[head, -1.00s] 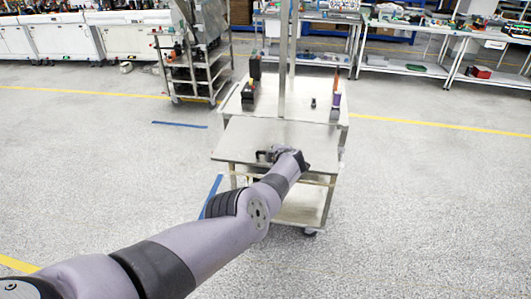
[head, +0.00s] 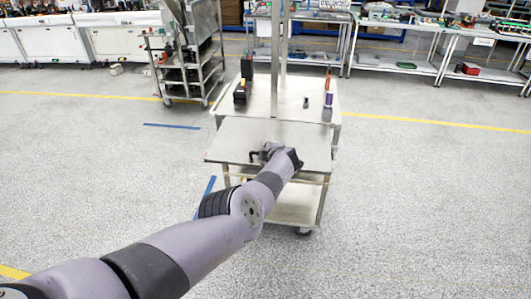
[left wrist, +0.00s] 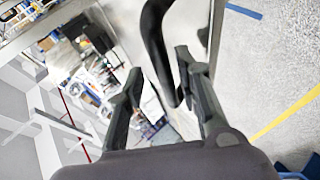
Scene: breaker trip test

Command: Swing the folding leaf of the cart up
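The grey metal cart (head: 300,98) stands ahead in the head view. Its folding leaf (head: 235,140) extends from the near side of the top and looks roughly level. My left gripper (head: 262,153) is over the middle of the leaf, near its front edge. In the left wrist view the left gripper (left wrist: 158,65) has its two fingers apart. A black curved bar (left wrist: 155,45) passes between them, close to the right-hand finger. Whether a finger touches the bar is not clear. My right gripper is out of view.
A black device (head: 242,88) and a purple-and-orange bottle (head: 328,92) stand on the cart top, with a small dark item (head: 306,102) between. A metal post (head: 275,60) rises at the back. A shelf trolley (head: 190,65) stands behind left. Floor on both sides is clear.

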